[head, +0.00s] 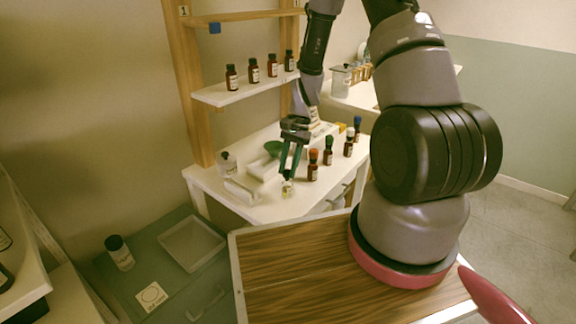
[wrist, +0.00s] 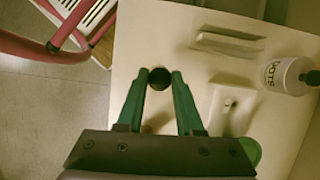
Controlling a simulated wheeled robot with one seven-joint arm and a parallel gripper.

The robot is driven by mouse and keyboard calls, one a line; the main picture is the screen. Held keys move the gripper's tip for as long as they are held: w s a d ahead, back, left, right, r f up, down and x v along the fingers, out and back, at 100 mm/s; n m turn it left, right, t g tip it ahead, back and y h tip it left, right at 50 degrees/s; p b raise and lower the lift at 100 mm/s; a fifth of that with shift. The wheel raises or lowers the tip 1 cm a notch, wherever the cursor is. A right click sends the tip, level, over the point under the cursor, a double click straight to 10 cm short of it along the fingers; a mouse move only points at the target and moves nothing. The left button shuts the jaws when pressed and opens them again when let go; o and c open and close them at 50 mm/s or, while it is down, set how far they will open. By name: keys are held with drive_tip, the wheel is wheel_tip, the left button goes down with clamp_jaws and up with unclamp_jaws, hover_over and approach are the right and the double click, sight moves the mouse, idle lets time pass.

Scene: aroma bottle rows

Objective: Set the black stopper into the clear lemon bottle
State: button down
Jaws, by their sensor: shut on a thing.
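My gripper (head: 288,174) has green fingers and points down over the front edge of the white table. In the wrist view my gripper (wrist: 160,77) is shut on the round black stopper (wrist: 159,79), held between its fingertips. A small clear bottle with a yellowish label (head: 287,188), which looks like the lemon bottle, stands upright right below the fingertips in the head view. The stopper cannot be made out in the head view. In the wrist view the bottle is hidden beneath the stopper and fingers, so I cannot tell whether they touch.
Brown bottles with coloured caps, one orange (head: 313,164), stand in a row to the right. A white labelled bottle (head: 227,164) and a white block (head: 241,190) are to the left. A green bowl (head: 273,148) is behind. More brown bottles (head: 253,71) stand on a shelf above.

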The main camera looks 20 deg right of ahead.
drive_tip(key=shift+f, duration=0.1)
drive_tip(key=shift+c, duration=2.4)
unclamp_jaws()
drive_tip(key=v, duration=1)
drive_tip(key=shift+r, duration=0.4)
drive_tip(key=shift+w, duration=0.1)
